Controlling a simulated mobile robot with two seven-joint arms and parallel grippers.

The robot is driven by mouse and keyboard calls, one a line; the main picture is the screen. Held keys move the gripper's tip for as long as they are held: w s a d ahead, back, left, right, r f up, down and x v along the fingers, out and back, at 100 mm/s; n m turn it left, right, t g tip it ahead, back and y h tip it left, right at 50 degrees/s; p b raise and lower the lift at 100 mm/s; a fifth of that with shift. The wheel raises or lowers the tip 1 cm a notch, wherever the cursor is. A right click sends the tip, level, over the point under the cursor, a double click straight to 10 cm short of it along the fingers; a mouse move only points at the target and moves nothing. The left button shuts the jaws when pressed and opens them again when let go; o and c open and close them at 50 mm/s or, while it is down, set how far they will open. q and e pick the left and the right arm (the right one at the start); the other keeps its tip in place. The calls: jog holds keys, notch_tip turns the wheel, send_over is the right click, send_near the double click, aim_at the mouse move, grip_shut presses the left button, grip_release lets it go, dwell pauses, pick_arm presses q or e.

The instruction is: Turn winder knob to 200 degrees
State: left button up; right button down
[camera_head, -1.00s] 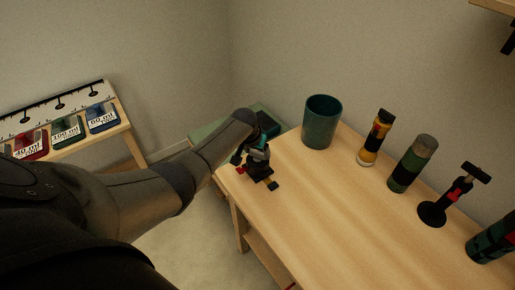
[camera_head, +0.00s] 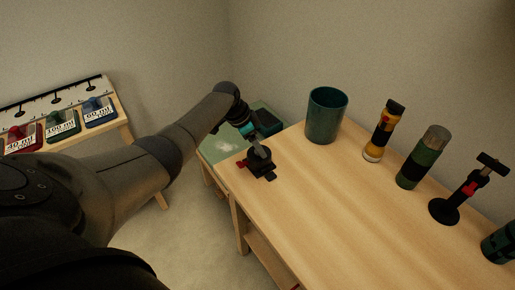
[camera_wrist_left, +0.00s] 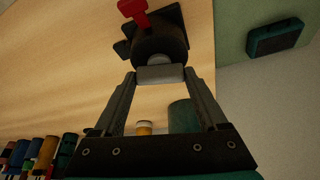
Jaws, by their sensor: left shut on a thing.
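The knob's angle cannot be read. My right gripper is not in view.
A teal cup (camera_head: 326,115), a yellow-black bottle (camera_head: 384,132), a green-black cylinder (camera_head: 423,158) and a black stand with a red part (camera_head: 461,191) line the table's back. A teal box (camera_head: 265,122) lies on a green surface (camera_head: 217,146) behind. The table (camera_head: 310,205) is clear in front.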

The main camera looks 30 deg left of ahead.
pick_arm(q)
jog(key=shift+m+b, duration=0.35)
jog(key=shift+m, duration=0.15)
jog(key=o, duration=1.3)
jog(key=shift+r, duration=0.1)
jog(key=p+v, duration=0.3)
jog(key=v, duration=1.2)
jog(key=shift+a+p, duration=0.25)
jog(key=shift+p, duration=0.1)
jog(key=shift+w, duration=0.15)
